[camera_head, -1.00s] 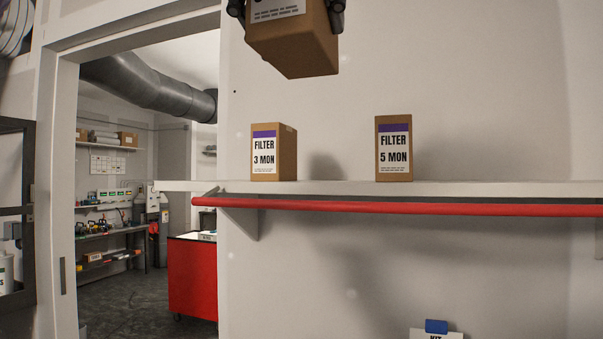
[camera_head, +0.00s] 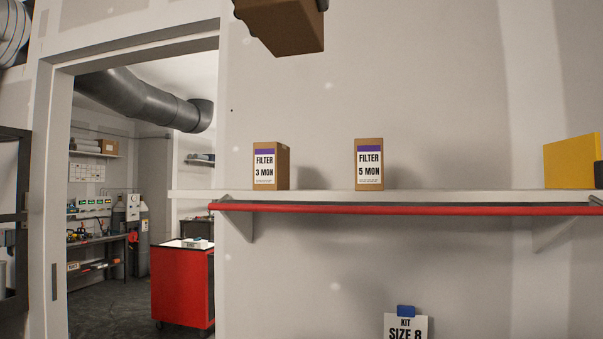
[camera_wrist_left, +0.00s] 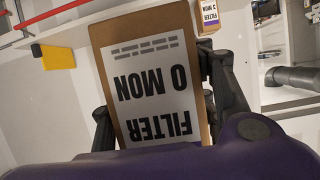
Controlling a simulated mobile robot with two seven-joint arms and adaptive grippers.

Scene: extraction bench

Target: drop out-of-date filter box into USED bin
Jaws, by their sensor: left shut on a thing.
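A brown filter box (camera_head: 283,27) hangs at the top edge of the head view, partly cut off. In the left wrist view its white label reads FILTER 0 MON (camera_wrist_left: 152,85), upside down. My left gripper (camera_wrist_left: 160,105) is shut on this box, with dark fingers along both sides. In the head view only bits of the fingers show beside it. The box is in the air, higher in the picture than the shelf. I cannot make out a USED bin in these frames. My right gripper is not in view.
A wall shelf (camera_head: 400,196) with a red front rail (camera_head: 400,209) carries a FILTER 3 MON box (camera_head: 270,167), a FILTER 5 MON box (camera_head: 369,165) and a yellow object (camera_head: 570,162). A red cart (camera_head: 183,288) stands beyond the doorway at left.

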